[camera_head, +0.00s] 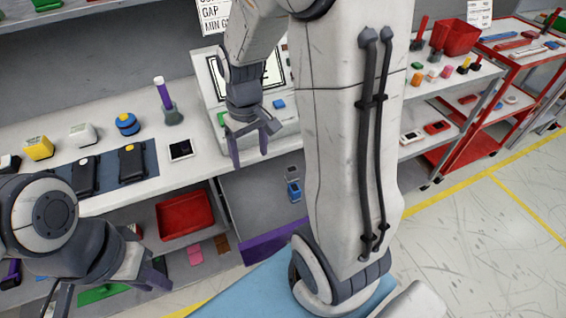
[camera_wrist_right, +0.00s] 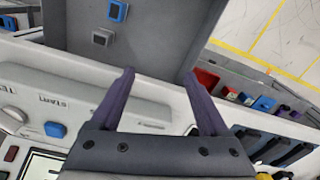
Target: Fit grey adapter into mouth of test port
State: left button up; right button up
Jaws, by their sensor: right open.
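A small grey square piece (camera_head: 292,172) with a dark opening is on the grey bay panel below the test station. A blue piece (camera_head: 294,190) sits close below it. In the right wrist view the grey piece (camera_wrist_right: 101,38) and blue piece (camera_wrist_right: 117,10) are apart, beyond my fingertips. I cannot tell for certain which is the adapter and which the test port. My right gripper (camera_head: 250,152) is open and empty in front of the station; its spread fingers (camera_wrist_right: 160,74) show nothing between them. My left gripper (camera_head: 112,285) is low at the left, fingers apart, apparently empty.
The test station (camera_head: 208,90) stands on the white bench. A red bin (camera_head: 186,214) is on the shelf below. My own arm blocks the middle.

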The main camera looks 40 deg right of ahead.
jog(key=d+f+m, duration=0.3)
jog(key=d+f, duration=0.2)
jog(key=d, duration=0.7)
jog(key=b, duration=0.1)
send_over(291, 168)
notch_tip(291, 168, down, 4)
jog(key=shift+s+d+f, duration=0.1)
jog(key=shift+f, duration=2.9)
grip_shut()
